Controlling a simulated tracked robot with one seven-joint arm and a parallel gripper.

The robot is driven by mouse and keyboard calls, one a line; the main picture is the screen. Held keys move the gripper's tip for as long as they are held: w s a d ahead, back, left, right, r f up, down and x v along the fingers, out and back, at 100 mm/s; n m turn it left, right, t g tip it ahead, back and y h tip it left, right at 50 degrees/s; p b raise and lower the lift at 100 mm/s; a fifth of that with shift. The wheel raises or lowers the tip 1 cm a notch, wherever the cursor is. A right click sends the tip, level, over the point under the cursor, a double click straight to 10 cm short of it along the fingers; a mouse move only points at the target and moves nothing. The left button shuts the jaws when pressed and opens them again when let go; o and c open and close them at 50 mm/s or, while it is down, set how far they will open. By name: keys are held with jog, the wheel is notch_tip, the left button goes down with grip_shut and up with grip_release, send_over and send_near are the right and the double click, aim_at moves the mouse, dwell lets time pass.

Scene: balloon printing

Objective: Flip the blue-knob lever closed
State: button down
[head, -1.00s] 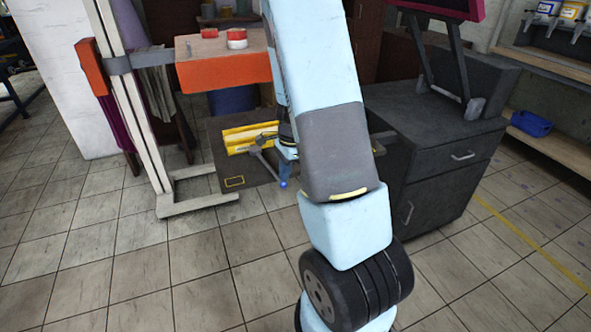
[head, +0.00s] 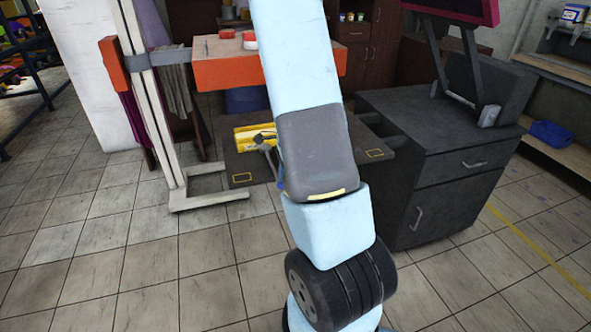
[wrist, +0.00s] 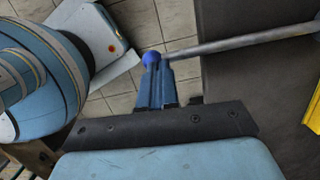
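The lever's blue knob (wrist: 151,58) is at the tips of my gripper (wrist: 154,67) in the wrist view. The two blue fingers are close together, and the knob shows just beyond them. I cannot tell whether they pinch it or only touch it. The lever's grey rod (wrist: 240,43) runs from the knob to the right. In the head view, the lever (head: 267,150) slopes down from the yellow fixture (head: 247,139) on the low dark platform (head: 225,160). The knob (head: 281,186) is mostly hidden behind my arm, as is my gripper.
An orange-sided table (head: 226,75) with red and white items stands above and behind the platform. A white upright frame (head: 150,100) is at left. A dark cabinet (head: 440,150) with a screen stands close on the right. The tiled floor at front left is clear.

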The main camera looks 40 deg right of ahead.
jog(key=s+d+r, duration=0.1)
jog(key=d+r, duration=0.4)
jog(key=r, duration=0.6)
jog(key=shift+s+r, duration=0.25)
jog(key=shift+r, duration=0.1)
jog(key=s+a+r+n+t, duration=0.2)
jog(key=s+a+r+n, duration=0.3)
jog(key=a+r+n, duration=0.65)
jog(key=s+a+r+n+t+h, duration=0.1)
jog(key=s+a+r+n, duration=0.3)
jog(key=s+a+n, duration=0.1)
jog(key=s+a+r+n+t, duration=0.2)
jog(key=s+a+r+n, duration=0.2)
jog(key=s, duration=0.3)
jog(key=shift+s+a+r+n+h, duration=0.4)
jog(key=shift+r+n, duration=0.05)
jog(key=shift+n, duration=0.4)
